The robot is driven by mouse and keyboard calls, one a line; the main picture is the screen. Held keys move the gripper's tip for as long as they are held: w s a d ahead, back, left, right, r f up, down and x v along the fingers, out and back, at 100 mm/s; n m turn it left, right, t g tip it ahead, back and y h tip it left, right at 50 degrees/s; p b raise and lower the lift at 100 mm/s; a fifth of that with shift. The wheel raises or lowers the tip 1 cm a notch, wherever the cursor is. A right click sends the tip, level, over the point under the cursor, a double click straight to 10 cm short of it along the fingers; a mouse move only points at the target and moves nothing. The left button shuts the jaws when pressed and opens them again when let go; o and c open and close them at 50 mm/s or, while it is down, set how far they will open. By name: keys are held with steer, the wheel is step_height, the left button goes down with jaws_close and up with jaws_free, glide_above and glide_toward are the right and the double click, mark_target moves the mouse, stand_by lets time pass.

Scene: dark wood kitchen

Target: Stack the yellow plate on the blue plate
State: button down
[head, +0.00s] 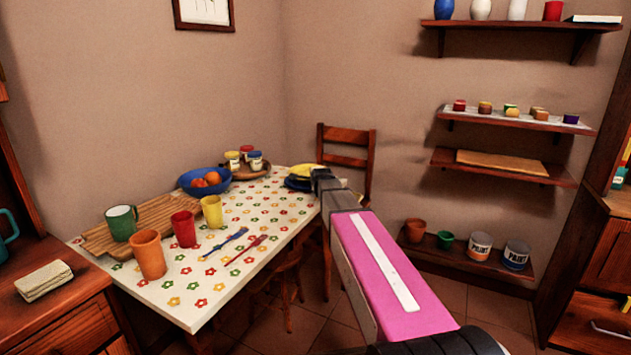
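The yellow plate (302,170) is at the far right corner of the flower-patterned table, just above the dark blue plate (296,185). From this angle I cannot tell whether the yellow plate rests on the blue one or is held slightly over it. My gripper (322,178) is at the right edge of the two plates, reached out by my pink arm. Its fingertips are small and partly hidden, so I cannot tell whether they are open or shut on a plate.
On the table (215,265) stand a blue fruit bowl (190,187), a tray with jars (248,173), a wooden board (160,215), and several cups such as the red one (184,230). A wooden chair (347,140) stands behind the plates. Shelves line the right wall.

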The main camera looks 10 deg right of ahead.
steer(key=shift+f, duration=0.35)
steer(key=c, duration=1.3)
jaws_free()
steer(key=shift+s+r, duration=0.1)
steer(key=shift+r, duration=0.35)
steer(key=v, duration=1.2)
steer(key=shift+f, duration=0.1)
